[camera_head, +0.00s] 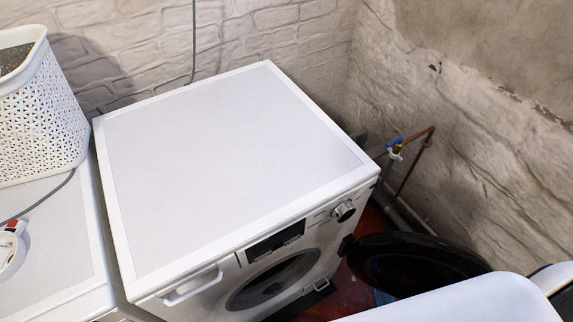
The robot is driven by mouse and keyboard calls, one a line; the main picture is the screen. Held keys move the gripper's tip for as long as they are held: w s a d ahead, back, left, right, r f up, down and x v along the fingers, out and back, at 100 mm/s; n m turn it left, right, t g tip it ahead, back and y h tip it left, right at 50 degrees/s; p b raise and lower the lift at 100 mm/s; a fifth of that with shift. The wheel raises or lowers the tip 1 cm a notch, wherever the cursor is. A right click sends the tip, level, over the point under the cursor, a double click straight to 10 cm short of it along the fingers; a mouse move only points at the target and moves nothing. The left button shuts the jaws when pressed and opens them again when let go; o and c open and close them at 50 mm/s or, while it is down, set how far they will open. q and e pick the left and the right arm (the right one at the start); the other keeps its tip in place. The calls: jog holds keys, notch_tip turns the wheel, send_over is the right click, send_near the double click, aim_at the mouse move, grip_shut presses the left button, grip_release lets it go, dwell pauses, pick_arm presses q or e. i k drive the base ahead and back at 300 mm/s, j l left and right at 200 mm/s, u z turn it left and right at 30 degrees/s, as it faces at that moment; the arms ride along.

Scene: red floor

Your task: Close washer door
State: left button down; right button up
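The white washer (225,165) stands in the middle of the head view, with its front turned toward the lower right. Its round door (415,262), dark with a black rim, stands swung open to the right of the front. The round drum opening (274,281) in the front is uncovered. A white rounded shape at the lower right hides the door's lower edge; it looks like part of my arm. Neither of my grippers shows in this view.
A white perforated basket (42,112) stands on a white surface (55,255) left of the washer. Brick and rough stone walls close off the back and right. A pipe with a blue valve (394,142) runs beside the right wall. A little red floor (340,298) shows below the door.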

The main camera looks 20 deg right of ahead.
aim_at(401, 265)
jog(key=l+z, duration=0.25)
jog(key=z, duration=0.2)
jog(key=i+l+z, duration=0.1)
jog(key=z, duration=0.35)
jog(key=i+l+z, duration=0.15)
jog(key=l+z, duration=0.15)
jog(key=z, duration=0.15)
